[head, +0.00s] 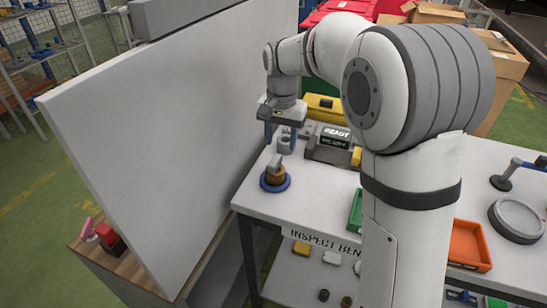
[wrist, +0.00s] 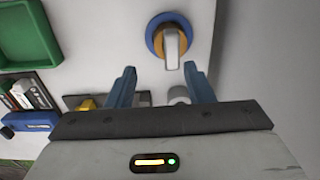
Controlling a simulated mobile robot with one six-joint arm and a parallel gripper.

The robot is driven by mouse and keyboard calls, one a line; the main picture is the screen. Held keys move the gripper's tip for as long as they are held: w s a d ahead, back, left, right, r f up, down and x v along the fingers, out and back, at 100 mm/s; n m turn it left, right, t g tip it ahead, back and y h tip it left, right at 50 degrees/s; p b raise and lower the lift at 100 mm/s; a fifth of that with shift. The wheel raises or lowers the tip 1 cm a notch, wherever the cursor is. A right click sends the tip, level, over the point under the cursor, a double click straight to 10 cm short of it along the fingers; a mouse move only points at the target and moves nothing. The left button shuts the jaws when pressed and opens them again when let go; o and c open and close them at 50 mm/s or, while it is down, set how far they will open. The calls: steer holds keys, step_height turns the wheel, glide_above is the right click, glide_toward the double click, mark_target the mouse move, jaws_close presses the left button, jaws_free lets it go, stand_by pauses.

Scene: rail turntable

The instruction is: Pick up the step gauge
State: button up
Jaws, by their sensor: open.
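A grey block (head: 274,164), which looks like the step gauge, stands on an orange-brown round piece (head: 272,177) over a blue disc (head: 275,185) near the bench's left edge. In the wrist view the grey block (wrist: 172,50) lies just beyond my fingertips, toward the right one. My gripper (head: 281,130) is open and empty, with its blue fingers (wrist: 159,70) apart. It hangs above the bench behind the block, not touching it. The block's lower part is hard to make out.
A grey cylinder (head: 284,145) stands below my gripper, beside a READY display box (head: 328,145) and a yellow case (head: 323,106). A tall white panel (head: 170,140) rises close on the left. Green (head: 355,212) and orange (head: 468,245) trays lie to the right.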

mark_target(275, 159)
steer(key=shift+w+a+f, duration=0.2)
steer(key=shift+w+a, duration=0.25)
steer(key=shift+a, duration=0.05)
steer(key=shift+w+a+f, duration=0.1)
steer(key=shift+a+f, duration=0.05)
steer(key=shift+f, duration=0.15)
steer(key=f, duration=0.7)
steer(key=shift+w+f+p, duration=0.15)
steer(key=shift+w+p, duration=0.05)
steer(key=shift+p, duration=0.2)
jaws_close()
